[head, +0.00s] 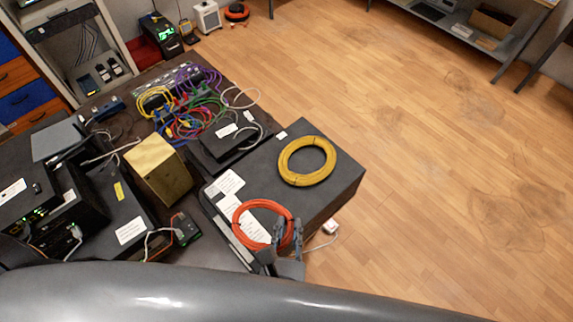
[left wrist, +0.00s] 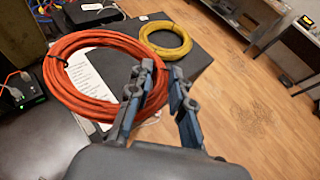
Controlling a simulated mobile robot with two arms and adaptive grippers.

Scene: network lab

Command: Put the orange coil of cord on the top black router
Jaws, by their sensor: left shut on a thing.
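The orange coil of cord (head: 238,232) is a flat ring tilted above the front left part of a large black box (head: 335,195), over white labels. My left gripper (head: 288,230) is shut on the coil's right side. In the left wrist view the coil (left wrist: 62,84) passes between the two fingers of the gripper (left wrist: 160,72). Black network units are stacked at the left, and the top black unit (head: 15,212) there has a white label. A smaller black unit (head: 228,148) with white labels stands behind the coil. My right gripper is out of view.
A yellow coil (head: 307,180) lies on the large black box, behind and right of the orange one. A gold box (head: 158,172) stands between the left units and the large box. Several coloured cables (head: 190,115) crowd the table's back. Wooden floor lies open at right.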

